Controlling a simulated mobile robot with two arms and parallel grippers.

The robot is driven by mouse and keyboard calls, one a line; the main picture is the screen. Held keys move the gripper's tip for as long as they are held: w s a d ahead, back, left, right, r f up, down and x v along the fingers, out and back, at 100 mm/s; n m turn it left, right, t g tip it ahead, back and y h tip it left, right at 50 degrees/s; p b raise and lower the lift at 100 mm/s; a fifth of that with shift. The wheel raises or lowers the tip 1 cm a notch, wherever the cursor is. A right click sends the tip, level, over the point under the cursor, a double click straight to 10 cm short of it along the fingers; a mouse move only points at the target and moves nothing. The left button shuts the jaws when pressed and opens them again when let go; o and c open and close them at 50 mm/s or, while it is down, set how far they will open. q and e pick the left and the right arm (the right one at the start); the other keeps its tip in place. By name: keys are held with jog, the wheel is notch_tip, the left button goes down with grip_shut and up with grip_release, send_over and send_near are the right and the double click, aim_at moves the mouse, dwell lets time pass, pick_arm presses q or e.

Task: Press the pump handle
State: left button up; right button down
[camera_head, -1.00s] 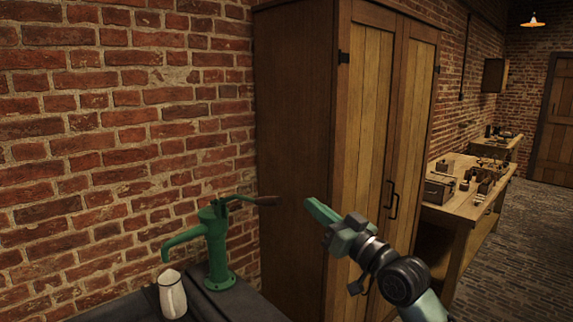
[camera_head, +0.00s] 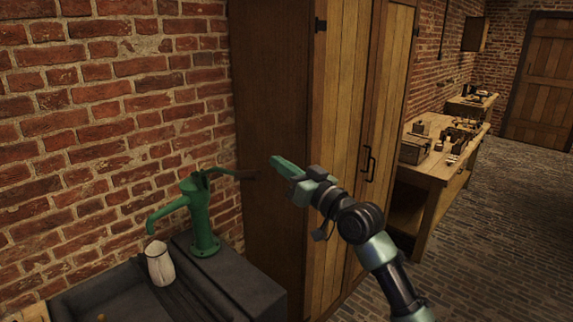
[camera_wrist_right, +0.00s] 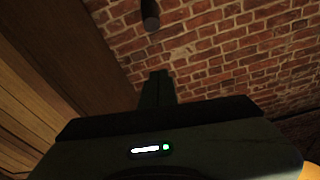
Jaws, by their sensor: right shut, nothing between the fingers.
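The green hand pump (camera_head: 200,217) stands on a dark counter by the brick wall, with its spout to the left. Its pump handle (camera_head: 228,172) reaches out to the right and ends in a dark wooden grip. In the right wrist view the end of the handle (camera_wrist_right: 150,15) shows at the top, ahead of the fingertips. My right gripper (camera_head: 276,161) is shut and empty, just right of the handle's end and slightly higher in the picture. I see a small gap between them; the depth is hard to judge. My left gripper is not in view.
A white jug (camera_head: 159,264) stands under the spout near a dark sink (camera_head: 95,300). A tall wooden cabinet (camera_head: 335,120) stands right behind my right gripper. A workbench (camera_head: 436,170) with several small items is farther right. The brick floor at right is clear.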

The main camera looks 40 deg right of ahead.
jog(key=w+r+p, duration=0.2)
jog(key=w, duration=0.3)
jog(key=f, duration=0.2)
jog(key=a+f+p, duration=0.1)
jog(key=f, duration=0.1)
jog(key=shift+f, duration=0.4)
